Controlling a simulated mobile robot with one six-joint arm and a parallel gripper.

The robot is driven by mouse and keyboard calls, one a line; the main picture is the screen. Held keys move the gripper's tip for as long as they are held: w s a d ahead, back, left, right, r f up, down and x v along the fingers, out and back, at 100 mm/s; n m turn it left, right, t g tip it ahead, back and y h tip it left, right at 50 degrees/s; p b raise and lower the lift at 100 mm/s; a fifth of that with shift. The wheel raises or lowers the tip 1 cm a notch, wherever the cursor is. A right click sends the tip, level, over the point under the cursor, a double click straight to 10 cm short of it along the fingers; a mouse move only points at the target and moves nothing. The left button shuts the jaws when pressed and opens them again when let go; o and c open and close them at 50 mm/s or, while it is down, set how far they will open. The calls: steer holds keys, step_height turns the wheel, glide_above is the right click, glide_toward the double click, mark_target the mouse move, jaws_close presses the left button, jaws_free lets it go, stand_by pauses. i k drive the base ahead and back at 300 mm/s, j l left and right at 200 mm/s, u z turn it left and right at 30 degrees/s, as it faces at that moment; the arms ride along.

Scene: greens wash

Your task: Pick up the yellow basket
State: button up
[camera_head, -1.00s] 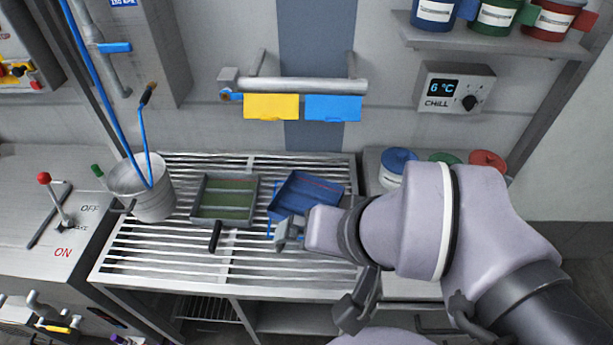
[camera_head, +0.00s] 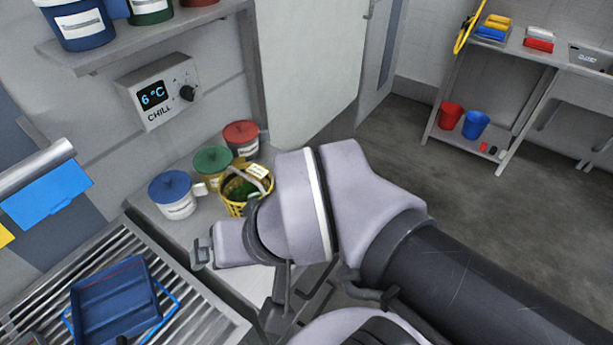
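The yellow basket (camera_head: 235,207) stands on the white counter right of the slatted rack, with green contents, a pale label and a grey handle. My arm hides part of its right and lower side. My gripper (camera_head: 201,254) is at the end of the arm, left of and nearer than the basket, apart from it and over the counter by the rack's edge. Its fingers are small and partly hidden, so I cannot tell whether they are open or shut.
Blue-lidded (camera_head: 174,194), green-lidded (camera_head: 213,165) and red-lidded (camera_head: 241,138) tubs stand close behind and left of the basket. A blue tray (camera_head: 116,306) lies on the slatted rack (camera_head: 205,333). A shelf (camera_head: 140,40) and the CHILL box (camera_head: 158,92) are above.

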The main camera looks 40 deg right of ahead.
mark_target(235, 202)
steer(key=z, duration=0.35)
steer(key=i+l+u, duration=0.15)
steer(key=l+u, duration=0.25)
steer(key=i+l+u, duration=0.1)
steer(key=l+u, duration=1.15)
